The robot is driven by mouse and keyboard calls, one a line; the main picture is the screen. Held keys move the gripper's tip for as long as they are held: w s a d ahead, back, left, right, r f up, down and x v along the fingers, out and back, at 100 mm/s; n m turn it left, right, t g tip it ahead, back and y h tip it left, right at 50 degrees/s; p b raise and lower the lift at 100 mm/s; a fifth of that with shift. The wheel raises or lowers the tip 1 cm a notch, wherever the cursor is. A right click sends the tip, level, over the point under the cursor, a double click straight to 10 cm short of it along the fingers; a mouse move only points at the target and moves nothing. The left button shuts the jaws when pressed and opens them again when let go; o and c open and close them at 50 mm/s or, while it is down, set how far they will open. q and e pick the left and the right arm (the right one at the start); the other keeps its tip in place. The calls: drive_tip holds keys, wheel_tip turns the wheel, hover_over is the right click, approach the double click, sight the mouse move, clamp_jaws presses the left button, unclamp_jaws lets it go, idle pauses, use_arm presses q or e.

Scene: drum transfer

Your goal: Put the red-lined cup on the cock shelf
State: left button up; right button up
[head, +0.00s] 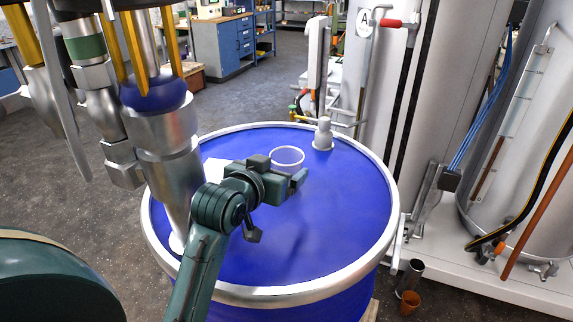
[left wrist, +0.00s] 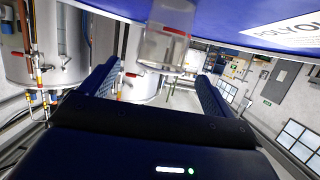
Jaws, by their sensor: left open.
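The clear cup (head: 287,152) stands on the blue drum lid (head: 320,215) in the head view. In the left wrist view the cup (left wrist: 163,47) hangs upside down from the blue surface because that view is inverted, and a short red line shows on its wall. My left gripper (head: 281,175) is open and low over the lid, on the near side of the cup. In the left wrist view its two fingers (left wrist: 154,85) are spread, with the cup ahead between them. A pale ledge (head: 490,285) with a valve lies at right; I cannot tell whether it is the cock shelf.
A metal bung fitting (head: 323,135) rises from the lid behind the cup. A metal funnel-like piece (head: 165,150) comes down at the drum's left. Large tanks (head: 450,90) stand at right. A brown cup (head: 410,302) sits low beside the drum. The lid's right side is clear.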

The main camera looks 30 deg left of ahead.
sight(292, 160)
use_arm(q)
drive_tip(key=shift+x, duration=0.85)
drive_tip(key=shift+f+p+x, duration=0.2)
drive_tip(key=shift+p+x, duration=0.05)
drive_tip(key=shift+x, duration=1.05)
drive_tip(key=shift+f+p+x, duration=0.25)
drive_tip(key=shift+x, duration=1.05)
drive_tip(key=shift+s+a, duration=0.15)
drive_tip(key=shift+a, duration=0.05)
drive_tip(key=shift+c, duration=0.5)
drive_tip(key=c, duration=1)
